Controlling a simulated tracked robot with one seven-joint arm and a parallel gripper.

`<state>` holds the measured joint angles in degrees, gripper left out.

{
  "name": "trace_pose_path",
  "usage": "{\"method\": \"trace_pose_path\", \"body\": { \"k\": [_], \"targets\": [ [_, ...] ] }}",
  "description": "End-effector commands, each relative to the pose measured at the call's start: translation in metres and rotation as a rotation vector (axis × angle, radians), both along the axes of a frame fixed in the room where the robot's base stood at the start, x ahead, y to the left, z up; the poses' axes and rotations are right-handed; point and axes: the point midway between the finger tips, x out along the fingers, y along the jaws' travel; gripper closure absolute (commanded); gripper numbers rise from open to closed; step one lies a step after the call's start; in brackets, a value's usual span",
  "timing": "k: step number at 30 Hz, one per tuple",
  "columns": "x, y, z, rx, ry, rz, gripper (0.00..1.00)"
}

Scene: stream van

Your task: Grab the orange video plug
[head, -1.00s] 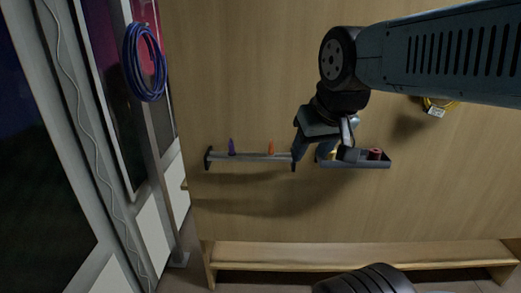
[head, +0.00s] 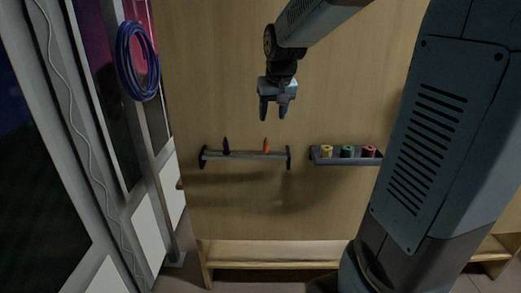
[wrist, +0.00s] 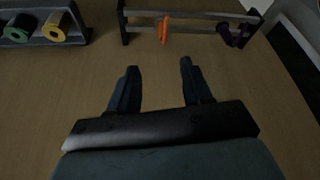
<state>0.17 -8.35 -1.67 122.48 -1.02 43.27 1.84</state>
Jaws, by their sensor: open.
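The orange video plug (head: 266,145) stands upright on the rail (head: 245,155) fixed to the wooden wall. It also shows in the wrist view (wrist: 163,29), ahead of my gripper and between the lines of its two fingers. My gripper (head: 272,116) is open and empty, above the plug in the head view and apart from it. In the wrist view its two fingers (wrist: 157,70) point towards the rail. A dark purple plug (head: 226,146) stands on the same rail, left of the orange one in the head view.
A grey tray (head: 345,162) right of the rail holds yellow, green and red rolls. A blue cable coil (head: 138,60) hangs at the left. A wooden bench (head: 270,251) runs low along the wall. The wall around the rail is clear.

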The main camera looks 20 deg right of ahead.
Motion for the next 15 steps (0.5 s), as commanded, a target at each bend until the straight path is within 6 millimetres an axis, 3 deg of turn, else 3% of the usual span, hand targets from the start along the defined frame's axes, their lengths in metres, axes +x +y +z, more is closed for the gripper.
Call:
{"method": "trace_pose_path", "body": {
  "k": [5,15],
  "targets": [
    [0.01,0.0,-0.015,0.0,0.005,-0.001,0.51],
    [0.03,-0.001,-0.067,-0.001,0.006,0.0,0.51]
  ]
}}
